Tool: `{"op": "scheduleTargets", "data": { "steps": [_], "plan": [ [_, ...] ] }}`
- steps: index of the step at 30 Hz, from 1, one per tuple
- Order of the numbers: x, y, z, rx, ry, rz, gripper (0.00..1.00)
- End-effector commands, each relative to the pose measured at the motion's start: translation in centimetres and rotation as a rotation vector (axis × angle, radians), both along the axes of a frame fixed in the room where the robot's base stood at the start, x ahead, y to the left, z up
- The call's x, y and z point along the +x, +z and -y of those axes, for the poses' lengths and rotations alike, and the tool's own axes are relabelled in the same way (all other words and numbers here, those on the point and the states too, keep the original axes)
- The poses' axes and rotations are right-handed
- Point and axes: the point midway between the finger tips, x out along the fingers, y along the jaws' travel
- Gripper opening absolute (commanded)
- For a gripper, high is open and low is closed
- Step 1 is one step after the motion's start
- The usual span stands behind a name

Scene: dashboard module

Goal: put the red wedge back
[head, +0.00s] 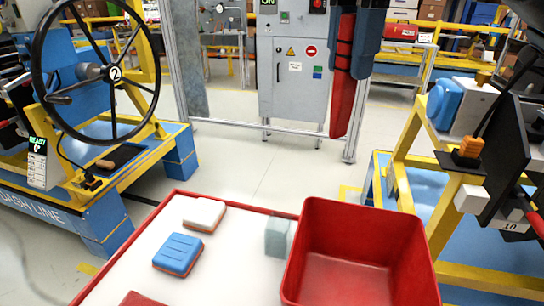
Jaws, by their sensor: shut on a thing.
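My gripper (350,62) is dark and is shut on the wedge's upper part, above and beyond the white table's far edge. The grip hides part of the wedge. I cannot tell which place is the wedge's own.
A white table (140,262) with a red rim holds a red bin (432,262), a blue block (178,254), a white block (204,214) and a grey-green block (277,238). Yellow-framed stations stand left, with a steering wheel (113,73), and right. Floor beyond the table is clear.

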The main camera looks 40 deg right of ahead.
Motion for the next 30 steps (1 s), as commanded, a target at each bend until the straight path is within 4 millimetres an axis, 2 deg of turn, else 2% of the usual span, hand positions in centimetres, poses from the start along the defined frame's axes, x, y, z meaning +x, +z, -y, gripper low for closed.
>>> {"op": "scheduleTargets", "data": {
  "steps": [1, 6, 12, 19, 27, 30],
  "plan": [
    [0.2, -0.8, -1.2, 0.002, 0.008, -0.002, 0.0],
    [0.8, -3.0, -4.7, 0.002, 0.006, -0.001, 0.0],
    [1.4, -4.8, -7.8, -0.001, 0.001, 0.0, 0.0],
    [1.5, -5.8, -8.8, 0.0, -0.003, 0.0, 0.0],
    [1.5, -9.2, -8.7, 0.0, -0.003, -0.001, 0.0],
    [1.5, -9.4, -8.8, 0.001, -0.003, 0.001, 0.0]
  ]
}}
